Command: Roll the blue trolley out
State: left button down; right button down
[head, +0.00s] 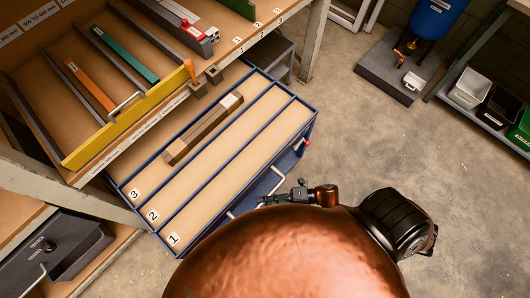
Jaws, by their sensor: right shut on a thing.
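The blue trolley (312,124) stands in the middle, partly under the shelf rack at its left. Its tan top has lanes marked 1, 2 and 3, and a wooden block (203,129) lies in lane 3. A pale bar handle (277,180) runs along its near right side. My right gripper (264,200) is at this handle and shut on it. The fingertips are small, and my copper-coloured arm hides the trolley's lower near corner. My left gripper is not in view.
The rack's post (314,40) stands close behind the trolley. A yellow rail (130,118) edges the shelf above its left side.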

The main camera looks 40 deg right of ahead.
jog(key=shift+s+d+f, duration=0.1)
jog(key=shift+s+d, duration=0.05)
jog(key=shift+s, duration=0.5)
jog(key=c, duration=1.9)
grip_release()
jog(key=v, duration=1.2)
